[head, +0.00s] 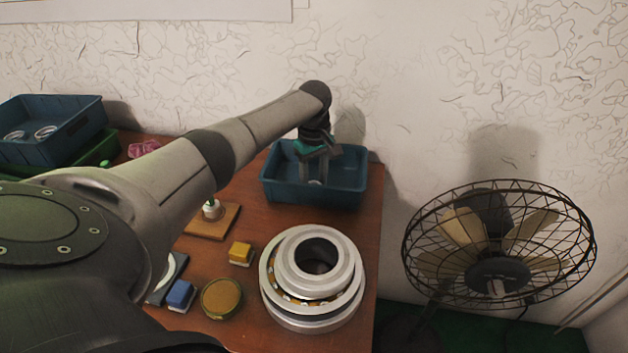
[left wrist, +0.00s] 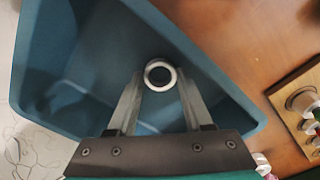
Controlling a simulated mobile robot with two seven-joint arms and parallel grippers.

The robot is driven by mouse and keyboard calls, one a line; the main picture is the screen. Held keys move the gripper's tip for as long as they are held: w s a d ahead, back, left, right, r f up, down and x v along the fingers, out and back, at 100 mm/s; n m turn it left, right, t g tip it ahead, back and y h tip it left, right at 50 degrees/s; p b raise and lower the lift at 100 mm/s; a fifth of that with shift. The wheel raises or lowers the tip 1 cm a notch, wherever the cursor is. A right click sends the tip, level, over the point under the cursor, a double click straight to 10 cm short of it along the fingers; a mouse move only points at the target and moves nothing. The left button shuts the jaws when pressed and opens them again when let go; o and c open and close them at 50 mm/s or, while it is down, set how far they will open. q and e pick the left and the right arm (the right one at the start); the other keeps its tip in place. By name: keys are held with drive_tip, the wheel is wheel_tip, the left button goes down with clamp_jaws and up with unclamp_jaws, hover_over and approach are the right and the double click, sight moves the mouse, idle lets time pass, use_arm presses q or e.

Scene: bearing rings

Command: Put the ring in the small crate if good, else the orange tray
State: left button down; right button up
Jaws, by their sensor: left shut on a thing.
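A small pale metal ring (left wrist: 147,75) is between the fingertips of my left gripper (left wrist: 161,82) in the left wrist view. In the head view my left gripper (head: 316,178) points down into a blue crate (head: 290,196) at the table's back right, and is shut on the ring. The ring is over the inside of the crate, which otherwise looks empty; whether it touches the floor I cannot tell. The crate's wall also fills much of the left wrist view (left wrist: 228,98). No orange tray shows. My right gripper is not in view.
Another blue crate (head: 60,148) with rings in it stands at the far left above a green one. A large bearing (head: 312,315), a yellow block (head: 240,252), a round tin (head: 221,299) and a blue block (head: 180,295) lie in front. A fan (head: 500,245) stands right of the table.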

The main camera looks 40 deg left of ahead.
use_arm(q)
drive_tip(key=shift+f, duration=0.15)
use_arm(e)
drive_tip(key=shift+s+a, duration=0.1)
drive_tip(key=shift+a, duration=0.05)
use_arm(q)
drive_tip(key=c, duration=0.7)
unclamp_jaws()
drive_tip(key=o, duration=0.4)
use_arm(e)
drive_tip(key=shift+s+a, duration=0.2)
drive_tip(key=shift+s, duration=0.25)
use_arm(q)
drive_tip(key=shift+r, duration=0.5)
wheel_tip(320, 180, up, 12)
drive_tip(key=p, duration=0.3)
drive_tip(key=shift+f, duration=0.25)
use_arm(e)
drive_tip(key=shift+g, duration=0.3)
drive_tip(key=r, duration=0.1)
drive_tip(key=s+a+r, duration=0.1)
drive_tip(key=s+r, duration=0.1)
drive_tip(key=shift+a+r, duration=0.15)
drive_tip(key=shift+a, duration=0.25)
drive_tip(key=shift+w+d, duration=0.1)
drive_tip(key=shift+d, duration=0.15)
